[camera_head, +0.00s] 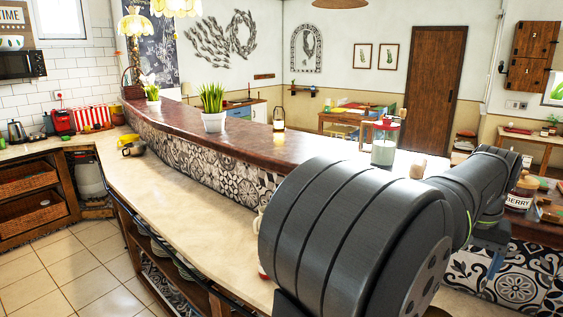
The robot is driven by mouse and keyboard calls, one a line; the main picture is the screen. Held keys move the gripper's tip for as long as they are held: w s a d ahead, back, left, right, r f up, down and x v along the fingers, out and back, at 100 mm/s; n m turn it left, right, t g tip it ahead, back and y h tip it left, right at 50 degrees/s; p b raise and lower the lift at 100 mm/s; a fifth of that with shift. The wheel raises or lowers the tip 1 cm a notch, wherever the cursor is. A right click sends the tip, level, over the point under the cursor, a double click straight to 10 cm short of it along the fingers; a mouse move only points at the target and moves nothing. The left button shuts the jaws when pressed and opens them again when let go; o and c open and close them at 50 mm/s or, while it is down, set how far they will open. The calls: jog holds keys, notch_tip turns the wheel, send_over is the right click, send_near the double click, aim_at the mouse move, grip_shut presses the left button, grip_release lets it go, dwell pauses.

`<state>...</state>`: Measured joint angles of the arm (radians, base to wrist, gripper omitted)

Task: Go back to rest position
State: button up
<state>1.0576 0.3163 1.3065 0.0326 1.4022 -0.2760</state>
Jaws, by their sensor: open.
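My dark grey arm fills the right foreground and reaches over the counter to the right. My gripper (494,262) is at the far end of the arm, near the right side of the picture, pointing down in front of the patterned tiles. It is small and partly hidden by the arm, but it is open and I see nothing held in it.
A pale counter (170,205) curves along a raised brown bar top (260,148). On the bar stand potted plants (213,108), a lantern (279,118) and a grey-green cup (383,152). A yellow and dark item (133,148) lies at the counter's far end. The left-middle counter is clear.

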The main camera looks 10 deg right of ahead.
notch_tip(320, 180, down, 12)
jog(key=w+d, duration=0.1)
notch_tip(320, 180, up, 6)
jog(key=w+a+f+n, duration=0.2)
jog(key=w+a+f, duration=0.2)
jog(key=w+a, duration=0.7)
jog(key=w+a+f+n, duration=0.2)
jog(key=w+a+f, duration=0.2)
jog(key=w+a, duration=0.7)
jog(key=w+a+f+n, duration=0.1)
jog(key=w+a, duration=0.1)
jog(key=a, duration=0.4)
jog(key=w+a+f, duration=0.2)
jog(key=a, duration=0.5)
jog(key=s+a+f+n+y, duration=0.1)
jog(key=a+f+n, duration=0.2)
jog(key=a+f, duration=0.5)
jog(key=a, duration=0.2)
jog(key=shift+s+a+f+n, duration=0.15)
jog(key=shift+s+a+n, duration=0.2)
jog(key=shift+s+n, duration=0.05)
